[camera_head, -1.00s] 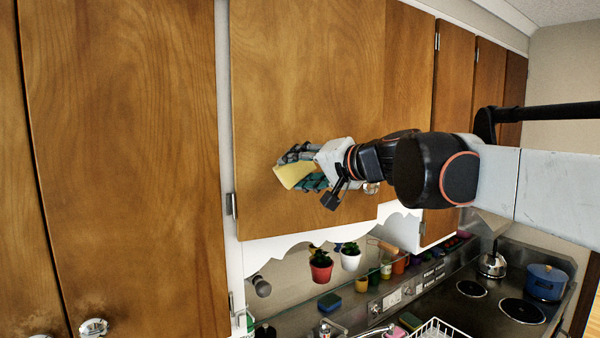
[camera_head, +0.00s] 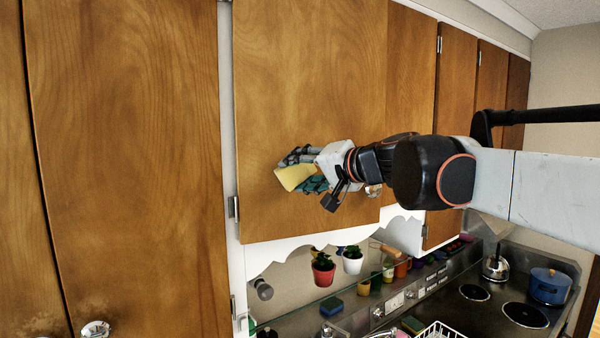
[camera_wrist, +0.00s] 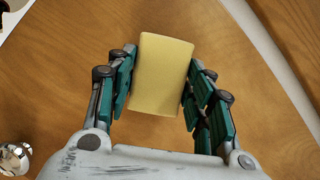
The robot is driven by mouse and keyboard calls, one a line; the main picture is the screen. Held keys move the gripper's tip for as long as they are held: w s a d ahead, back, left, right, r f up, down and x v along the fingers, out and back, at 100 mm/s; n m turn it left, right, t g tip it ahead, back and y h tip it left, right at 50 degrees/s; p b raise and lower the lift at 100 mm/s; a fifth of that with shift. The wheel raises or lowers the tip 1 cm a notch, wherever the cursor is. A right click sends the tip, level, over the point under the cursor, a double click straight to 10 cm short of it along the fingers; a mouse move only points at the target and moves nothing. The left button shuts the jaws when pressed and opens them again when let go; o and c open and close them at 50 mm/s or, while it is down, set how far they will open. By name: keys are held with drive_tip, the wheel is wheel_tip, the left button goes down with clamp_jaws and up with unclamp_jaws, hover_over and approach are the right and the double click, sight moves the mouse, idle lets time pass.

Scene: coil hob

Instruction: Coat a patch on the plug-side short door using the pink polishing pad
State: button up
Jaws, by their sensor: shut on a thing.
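My gripper (camera_head: 297,172) is shut on a yellow block-shaped pad (camera_head: 294,177), in front of the lower part of a short wooden wall-cabinet door (camera_head: 310,80). In the wrist view the pad (camera_wrist: 160,75) sits between the green-lined fingers, its broad pale face showing and the door's wood (camera_wrist: 65,70) behind it. I cannot tell whether the pad touches the door. The pad I hold looks yellow, not pink. A small pink item (camera_head: 401,332) lies near the sink, partly hidden. No coated patch can be made out on the door.
A tall wooden door (camera_head: 130,150) stands at the left. A round knob (camera_wrist: 14,158) is close beside my gripper. Below hang a red pot (camera_head: 323,274) and a white pot (camera_head: 352,264). A socket plate (camera_head: 394,303), kettle (camera_head: 495,267) and blue pot (camera_head: 549,286) are lower right.

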drive_tip(key=shift+w+a, duration=0.25)
drive_tip(key=shift+w, duration=0.4)
drive_tip(key=shift+w+d, duration=0.25)
drive_tip(key=shift+d, duration=0.45)
drive_tip(key=shift+w+d, duration=0.2)
drive_tip(key=shift+d, duration=0.45)
drive_tip(key=shift+w+d, duration=0.25)
drive_tip(key=shift+d, duration=0.45)
drive_tip(key=shift+w+d+r+p, duration=1.05)
drive_tip(key=shift+w+d, duration=0.45)
drive_tip(key=shift+d, duration=1.65)
drive_tip(key=shift+s+a+f, duration=0.1)
drive_tip(key=shift+s+a, duration=0.5)
drive_tip(key=shift+a, duration=1.2)
drive_tip(key=shift+s+a+r, duration=0.1)
drive_tip(key=shift+s+a, duration=0.5)
drive_tip(key=shift+a, duration=1.15)
drive_tip(key=shift+s+a+f, duration=0.1)
drive_tip(key=shift+s+a, duration=0.5)
drive_tip(key=shift+a, duration=1.2)
drive_tip(key=shift+w+r+p, duration=0.1)
drive_tip(key=shift+r+p, duration=0.8)
drive_tip(key=shift+r, duration=0.1)
drive_tip(key=w+d, duration=0.4)
drive_tip(key=d, duration=0.6)
drive_tip(key=shift+w+d, duration=0.2)
drive_tip(key=shift+w, duration=0.1)
